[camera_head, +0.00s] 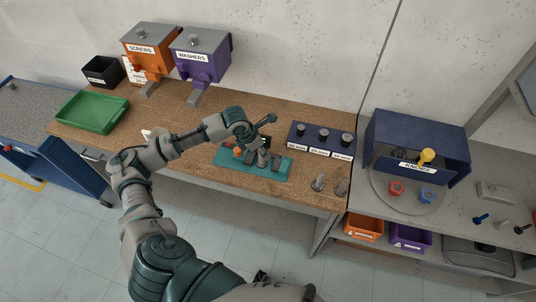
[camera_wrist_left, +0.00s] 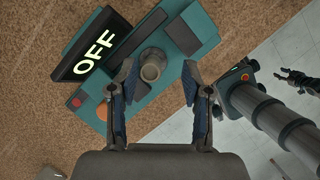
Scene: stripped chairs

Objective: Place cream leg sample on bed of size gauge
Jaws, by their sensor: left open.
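The teal size gauge (camera_head: 228,160) lies on the brown bench; its base (camera_wrist_left: 205,30) and lit OFF display (camera_wrist_left: 88,60) show in the left wrist view. A short grey-beige cylinder (camera_wrist_left: 152,66), apparently the cream leg sample, stands on the gauge bed. My left gripper (camera_wrist_left: 160,88) is open, its fingers on either side of the cylinder with visible gaps. In the head view the left gripper (camera_head: 263,146) is over the gauge and partly hides it. A dark claw, apparently my right gripper (camera_wrist_left: 298,82), is at the right of the wrist view, too small to read.
Two similar grey pegs (camera_head: 318,183) (camera_head: 342,187) stand near the bench's front edge. A dark blue block with several black-topped pieces (camera_head: 322,140) is behind them. A green tray (camera_head: 90,112) is at left. A KNOBS box (camera_head: 418,150) stands right. Bare bench lies left of the gauge.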

